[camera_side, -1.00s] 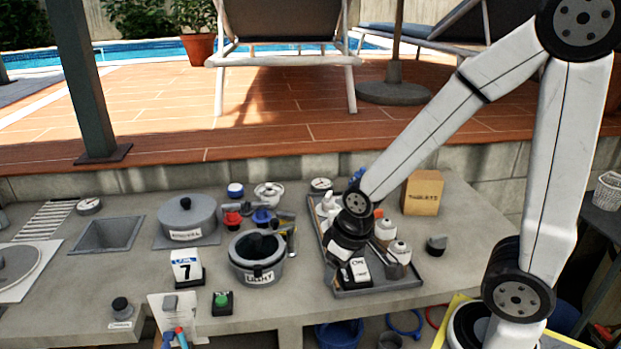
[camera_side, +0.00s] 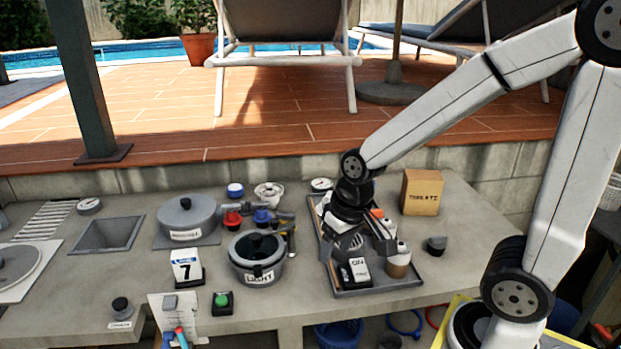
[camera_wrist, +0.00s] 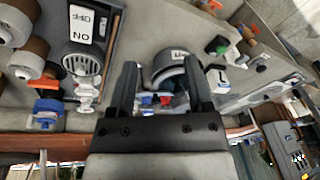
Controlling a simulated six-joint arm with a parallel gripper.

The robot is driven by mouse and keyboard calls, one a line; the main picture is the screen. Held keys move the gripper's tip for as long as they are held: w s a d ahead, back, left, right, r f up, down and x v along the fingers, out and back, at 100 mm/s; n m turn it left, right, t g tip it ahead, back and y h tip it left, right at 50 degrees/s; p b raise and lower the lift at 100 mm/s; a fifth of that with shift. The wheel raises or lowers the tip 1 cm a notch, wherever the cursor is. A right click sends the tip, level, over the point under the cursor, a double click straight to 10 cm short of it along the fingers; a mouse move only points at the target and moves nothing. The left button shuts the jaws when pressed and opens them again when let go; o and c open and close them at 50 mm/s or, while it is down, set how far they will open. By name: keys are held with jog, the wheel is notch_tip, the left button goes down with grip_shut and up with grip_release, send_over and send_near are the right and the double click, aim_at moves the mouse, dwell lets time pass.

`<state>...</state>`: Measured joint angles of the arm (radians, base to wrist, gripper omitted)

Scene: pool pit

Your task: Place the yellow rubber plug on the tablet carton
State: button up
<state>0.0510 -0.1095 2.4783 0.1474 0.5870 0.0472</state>
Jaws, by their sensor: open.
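The tablet carton (camera_side: 421,192) is a brown box with dark lettering, upright at the back right of the counter. I cannot make out a yellow rubber plug in either view. My gripper (camera_side: 360,247) is over the grey tray, left of the carton and apart from it. In the wrist view its two dark fingers (camera_wrist: 161,63) are spread with nothing held between them. The carton does not show clearly in the wrist view.
The grey tray (camera_side: 378,292) holds white bottles and a dark switch box (camera_side: 354,272). A grey pot (camera_side: 257,259), a lidded pot (camera_side: 187,218), and red (camera_side: 233,219) and blue (camera_side: 262,216) pieces stand to the left. A small dark piece (camera_side: 436,246) sits right of the tray.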

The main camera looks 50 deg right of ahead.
jog(key=w+d+m+t+y, duration=0.15)
jog(key=w+m+y, duration=0.35)
jog(key=m, duration=0.6)
jog(key=m+t+h, duration=0.1)
jog(key=m+t, duration=0.8)
jog(key=m, duration=0.9)
send_near(291, 215)
notch_tip(291, 215, up, 8)
jog(key=w+a, duration=0.2)
notch_tip(291, 215, down, 9)
jog(key=d, duration=0.1)
jog(key=shift+m, duration=0.4)
jog(key=shift+x, duration=4.2)
jog(key=shift+w+d, duration=0.1)
jog(key=shift+d, duration=0.1)
grip_shut()
